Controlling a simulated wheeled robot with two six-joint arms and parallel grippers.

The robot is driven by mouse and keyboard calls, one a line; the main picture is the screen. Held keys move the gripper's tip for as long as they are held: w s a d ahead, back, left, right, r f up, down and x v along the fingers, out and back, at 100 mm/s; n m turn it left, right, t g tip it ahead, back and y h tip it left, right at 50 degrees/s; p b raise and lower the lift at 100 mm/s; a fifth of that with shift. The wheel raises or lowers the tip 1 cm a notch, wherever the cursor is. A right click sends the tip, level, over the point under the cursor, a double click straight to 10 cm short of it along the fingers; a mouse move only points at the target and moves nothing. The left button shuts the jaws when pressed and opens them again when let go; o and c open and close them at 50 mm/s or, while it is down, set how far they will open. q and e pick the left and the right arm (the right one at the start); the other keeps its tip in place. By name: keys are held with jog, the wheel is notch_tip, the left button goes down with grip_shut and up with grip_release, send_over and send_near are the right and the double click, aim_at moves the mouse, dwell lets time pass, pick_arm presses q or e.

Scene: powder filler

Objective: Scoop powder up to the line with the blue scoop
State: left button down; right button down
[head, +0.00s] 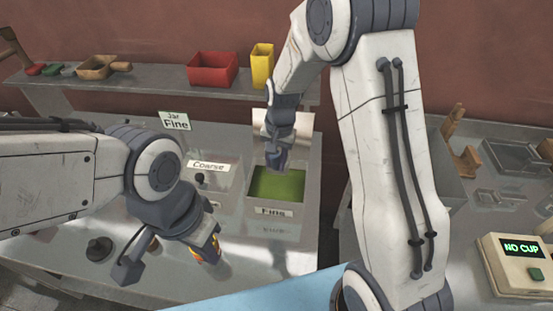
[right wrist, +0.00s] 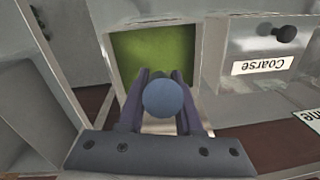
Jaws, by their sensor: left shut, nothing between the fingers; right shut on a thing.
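My right gripper (head: 277,150) is over the open bin of green powder (head: 277,186) labelled "Fine". It is shut on the blue scoop, whose round blue end (right wrist: 163,98) shows between the fingers in the right wrist view. The scoop's bowl is hidden, so I cannot tell whether it touches or holds powder. The green powder also shows behind the fingers in the right wrist view (right wrist: 185,45). My left gripper (head: 212,246) is shut and empty low over the counter, with orange and yellow colour at its tips. I see no fill line.
A closed bin labelled "Coarse" (head: 208,166) lies left of the powder. A "Jar Fine" sign (head: 175,121) stands behind. A device at right reads "NO CUP" (head: 521,247).

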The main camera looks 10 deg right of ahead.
notch_tip(320, 180, down, 9)
jog(key=b, duration=0.5)
jog(key=shift+r, duration=0.2)
jog(key=shift+r, duration=0.1)
dwell(1.3)
notch_tip(320, 180, up, 11)
jog(key=p, duration=0.8)
jog(key=shift+p, duration=0.35)
jog(key=shift+f, duration=0.2)
